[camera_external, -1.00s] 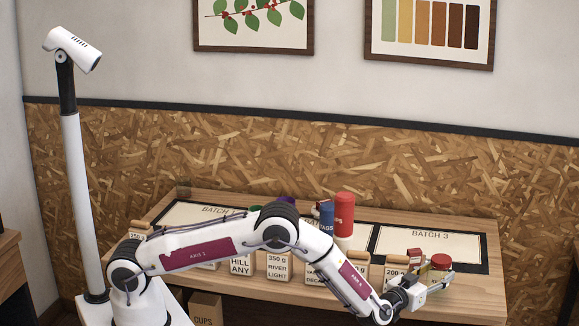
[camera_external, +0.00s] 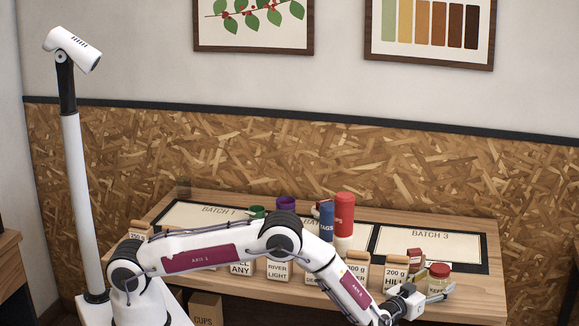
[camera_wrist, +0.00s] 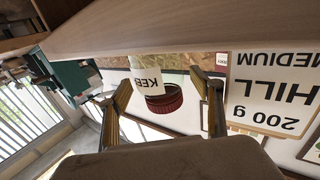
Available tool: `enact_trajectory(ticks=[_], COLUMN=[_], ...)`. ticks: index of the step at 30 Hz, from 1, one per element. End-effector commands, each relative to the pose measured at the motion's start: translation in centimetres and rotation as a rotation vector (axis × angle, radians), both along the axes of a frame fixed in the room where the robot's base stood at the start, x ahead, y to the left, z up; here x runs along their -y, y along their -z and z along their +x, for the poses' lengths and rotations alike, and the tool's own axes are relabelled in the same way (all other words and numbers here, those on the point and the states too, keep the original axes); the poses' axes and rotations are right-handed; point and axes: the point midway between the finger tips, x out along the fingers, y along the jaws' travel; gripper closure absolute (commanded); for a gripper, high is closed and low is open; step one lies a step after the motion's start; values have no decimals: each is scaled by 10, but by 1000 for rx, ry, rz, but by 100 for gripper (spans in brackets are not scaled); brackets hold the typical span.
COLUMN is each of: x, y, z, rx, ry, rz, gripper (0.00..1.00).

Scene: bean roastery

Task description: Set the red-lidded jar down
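The red-lidded jar (camera_external: 438,283) is upright at the right front of the table, by the near edge of the BATCH 3 mat (camera_external: 430,246). In the wrist view the jar (camera_wrist: 165,100) appears upside down, with part of a "KEB" label. Its base looks level with the tabletop, though contact is not clear. My gripper (camera_external: 435,290) is at the jar's near side. In the wrist view its fingers (camera_wrist: 162,85) are spread, with the jar between or just beyond the tips and a gap visible at the right.
A 200 g HILL bag (camera_external: 396,271) stands close left of the jar, and a small red item (camera_external: 415,256) is behind it. More labelled bags line the front edge. A red canister (camera_external: 344,212) and a blue one (camera_external: 326,220) stand mid-table. The BATCH 3 mat looks clear.

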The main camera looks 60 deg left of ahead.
Motion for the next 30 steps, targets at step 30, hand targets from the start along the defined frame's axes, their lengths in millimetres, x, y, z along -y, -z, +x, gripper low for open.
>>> enact_trajectory(ticks=[30], x=[7], y=[-9], z=[-47], rx=[0], ry=[1], rz=[-1], gripper=[36])
